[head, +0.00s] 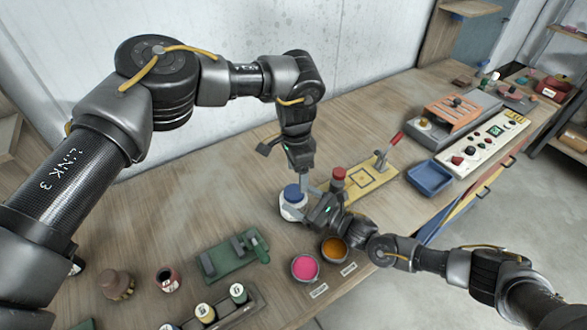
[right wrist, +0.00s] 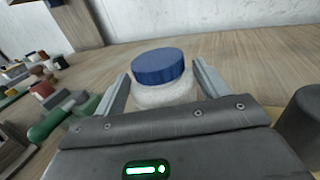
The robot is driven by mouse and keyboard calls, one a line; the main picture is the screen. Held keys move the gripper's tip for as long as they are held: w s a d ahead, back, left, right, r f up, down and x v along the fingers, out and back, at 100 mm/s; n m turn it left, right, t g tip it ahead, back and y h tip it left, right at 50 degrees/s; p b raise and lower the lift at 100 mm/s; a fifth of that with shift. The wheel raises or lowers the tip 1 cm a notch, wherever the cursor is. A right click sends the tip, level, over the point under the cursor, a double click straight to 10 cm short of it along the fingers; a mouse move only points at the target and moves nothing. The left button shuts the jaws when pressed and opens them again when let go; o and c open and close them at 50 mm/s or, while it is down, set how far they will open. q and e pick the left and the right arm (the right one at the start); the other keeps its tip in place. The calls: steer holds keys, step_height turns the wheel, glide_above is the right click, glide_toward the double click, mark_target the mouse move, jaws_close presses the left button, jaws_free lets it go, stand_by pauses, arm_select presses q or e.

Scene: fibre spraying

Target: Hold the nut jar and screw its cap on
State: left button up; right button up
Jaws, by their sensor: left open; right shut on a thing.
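The nut jar (head: 291,211) is a short white jar standing on the wooden bench in the head view. Its blue cap (head: 291,192) sits on top of the jar; I cannot tell how tightly it is seated. My right gripper (head: 303,203) is shut on the jar from the right, one finger on each side. In the right wrist view the jar (right wrist: 165,95) stands between the two fingers, with the blue cap (right wrist: 159,66) above finger level. My left gripper (head: 302,178) points down, open and empty, just above and beside the cap. Its fingertips are partly hard to make out.
A yellow plate with a red-handled lever (head: 372,185) and a red knob stands close to the right. Pink (head: 305,267) and orange (head: 334,249) bowls sit in front. A green fixture (head: 228,262) is at front left. A blue tray (head: 430,178) lies farther right. The bench behind is clear.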

mark_target(294, 192)
arm_select(q)
steer(key=n, duration=0.4)
steer(key=shift+w+a, duration=0.25)
steer(key=shift+a, duration=0.05)
steer(key=n, duration=0.3)
steer(key=shift+w+t, duration=0.15)
steer(key=shift+t, duration=0.15)
steer(key=shift+a+f, duration=0.1)
steer(key=shift+f, duration=3.95)
steer(key=c, duration=1)
steer(key=m, duration=0.3)
steer(key=shift+m, duration=0.3)
steer(key=m, duration=0.5)
steer(key=shift+m, duration=0.4)
